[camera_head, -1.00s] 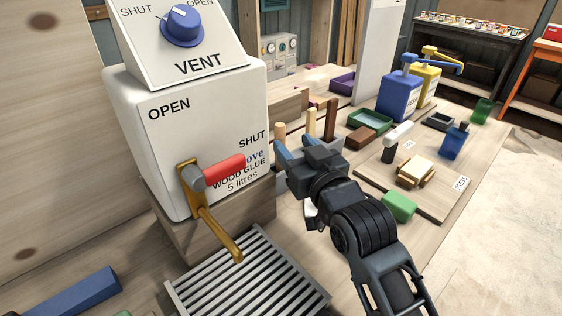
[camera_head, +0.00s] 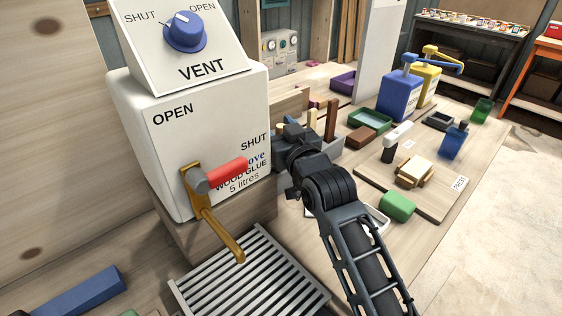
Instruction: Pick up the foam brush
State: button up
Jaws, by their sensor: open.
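Several upright wooden handles stand in a holder beside the white glue container; a brown one (camera_head: 331,120) and a paler one (camera_head: 312,119) show behind my gripper. The foam brush may be among them, but I cannot make out any foam head. My gripper (camera_head: 287,133) is open, reaching in at these handles, close to the container's right side. Its wrist hides the lower handles and most of the holder. I cannot tell whether a handle is between the fingers.
The white glue container (camera_head: 190,125) with its red-handled tap (camera_head: 222,173) stands close on the left, above a slatted grate (camera_head: 250,275). A green block (camera_head: 397,206) and a board (camera_head: 440,205) lie to the right. Blue (camera_head: 398,97) and yellow (camera_head: 427,82) pump bottles stand farther back.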

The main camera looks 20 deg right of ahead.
jog(key=shift+c, duration=0.3)
grip_shut()
dwell(0.3)
